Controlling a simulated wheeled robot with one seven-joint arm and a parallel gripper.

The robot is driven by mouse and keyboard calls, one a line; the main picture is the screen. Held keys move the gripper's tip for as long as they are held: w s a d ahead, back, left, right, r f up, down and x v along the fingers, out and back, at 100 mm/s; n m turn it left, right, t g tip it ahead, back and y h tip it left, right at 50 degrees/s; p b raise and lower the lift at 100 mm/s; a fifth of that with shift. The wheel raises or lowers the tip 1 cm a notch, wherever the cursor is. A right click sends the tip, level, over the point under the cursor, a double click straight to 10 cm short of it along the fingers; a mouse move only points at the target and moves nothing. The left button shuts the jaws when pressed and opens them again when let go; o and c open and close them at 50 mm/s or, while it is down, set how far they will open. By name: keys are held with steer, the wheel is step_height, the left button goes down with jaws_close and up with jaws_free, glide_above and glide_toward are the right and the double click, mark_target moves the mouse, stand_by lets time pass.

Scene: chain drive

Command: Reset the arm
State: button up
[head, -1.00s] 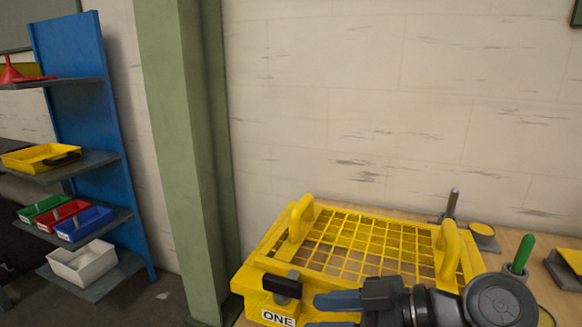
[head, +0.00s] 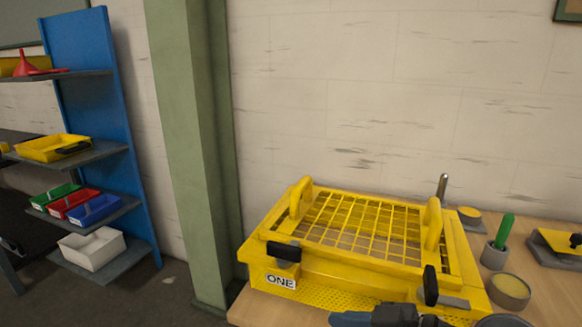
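My gripper (head: 345,319) shows at the bottom edge of the head view, in front of the yellow guard, with its dark blue-grey finger pointing left. Most of it is cut off by the frame, so I cannot tell its opening or whether it holds anything. The yellow mesh guard (head: 262,262) with two raised handles sits on the wooden bench, with a label reading ONE (head: 281,281) on its front. Black-handled latches (head: 285,252) show at its front left and front right (head: 430,285).
Right of the guard stand a green-handled tool (head: 504,232) in a grey holder, a round tin (head: 510,291) and a yellow part (head: 560,243). At left, a blue shelf rack (head: 95,100) holds colored bins (head: 68,204). A green pillar (head: 190,150) stands between rack and bench.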

steer(key=s+d+f+m+t+h, duration=0.5)
steer(key=s+d+f+m+h, duration=0.35)
steer(key=s+d+f, duration=0.5)
steer(key=s+r+m+t+h, duration=0.1)
steer(key=s+r+t, duration=0.1)
steer(key=s+r, duration=0.4)
steer(key=s+r+m+t+h, duration=0.1)
steer(key=s+r, duration=0.5)
steer(key=s, duration=0.8)
steer(key=shift+s+d+r+m+t+h, duration=0.25)
steer(key=shift+s+d+m+t+h, duration=0.1)
steer(key=shift+m+t+h, duration=0.15)
steer(key=shift+w, duration=0.1)
